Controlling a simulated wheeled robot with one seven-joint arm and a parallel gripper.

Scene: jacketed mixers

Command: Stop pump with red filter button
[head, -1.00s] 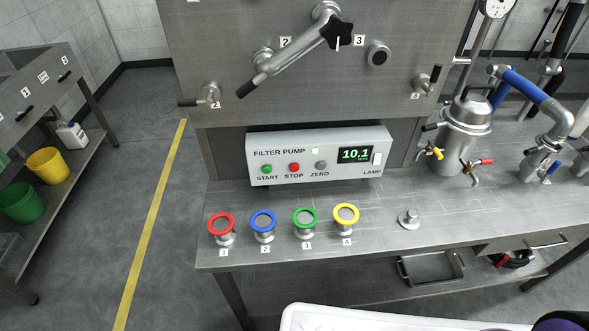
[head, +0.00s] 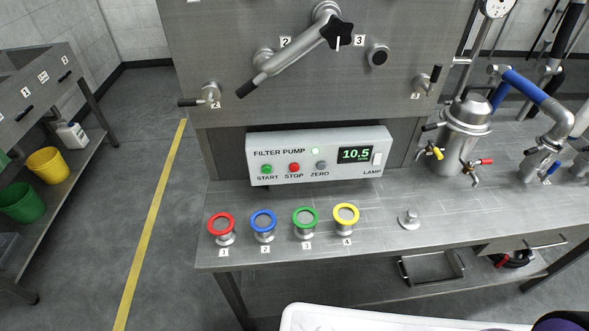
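The filter pump box (head: 335,172) is a light grey panel at the back of the steel bench. Its red STOP button (head: 294,168) sits between the green START button (head: 266,170) and the grey ZERO button (head: 321,165). A small green light (head: 315,151) is lit beside the words FILTER PUMP. The display (head: 355,154) reads 10.5 in green digits. A white LAMP switch (head: 377,159) is at the right end. My gripper is not in view.
Red (head: 221,224), blue (head: 263,222), green (head: 305,218) and yellow (head: 346,215) ringed fittings stand along the front of the bench (head: 375,238). A steel vessel (head: 466,135) with taps stands to the right. Pipes and handles are on the panel above.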

